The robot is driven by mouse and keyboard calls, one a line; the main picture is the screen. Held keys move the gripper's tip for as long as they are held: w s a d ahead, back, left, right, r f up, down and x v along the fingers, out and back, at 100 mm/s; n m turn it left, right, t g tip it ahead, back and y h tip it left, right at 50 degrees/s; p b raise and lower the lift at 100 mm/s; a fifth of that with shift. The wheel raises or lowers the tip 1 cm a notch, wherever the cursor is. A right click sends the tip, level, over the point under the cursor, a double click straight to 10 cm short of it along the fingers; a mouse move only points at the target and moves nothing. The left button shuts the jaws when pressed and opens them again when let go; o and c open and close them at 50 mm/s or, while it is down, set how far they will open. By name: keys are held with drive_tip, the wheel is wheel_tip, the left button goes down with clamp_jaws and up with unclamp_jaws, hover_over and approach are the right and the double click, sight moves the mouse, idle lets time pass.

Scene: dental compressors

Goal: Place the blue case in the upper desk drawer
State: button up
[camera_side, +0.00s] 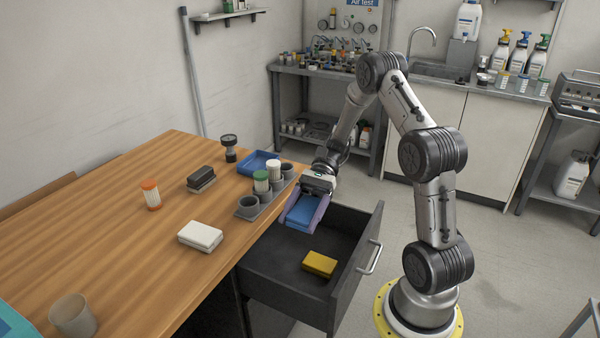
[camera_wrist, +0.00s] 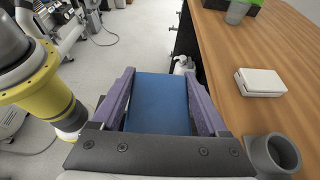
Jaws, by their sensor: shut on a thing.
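My gripper (camera_side: 304,210) is shut on the blue case (camera_side: 301,211), with one purple finger along each side of it. The case also shows between the fingers in the wrist view (camera_wrist: 160,104). The case is in the air over the far part of the open upper desk drawer (camera_side: 265,279), close to the desk edge. A yellow case (camera_side: 320,264) lies on the drawer's floor, nearer the front. The drawer is pulled out from the wooden desk (camera_side: 110,220). In the wrist view the drawer is hidden behind the case and gripper.
A grey cup holder (camera_side: 262,207) with capped bottles stands at the desk edge beside my gripper. A blue tray (camera_side: 258,163) is behind it. A white case (camera_side: 200,236), a black case (camera_side: 201,179) and an orange-capped bottle (camera_side: 151,194) stand on the desk. The drawer handle (camera_side: 371,258) sticks out right.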

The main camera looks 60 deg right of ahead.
wheel_tip(320, 180, down, 28)
drive_tip(key=shift+r, duration=0.1)
idle(0.4)
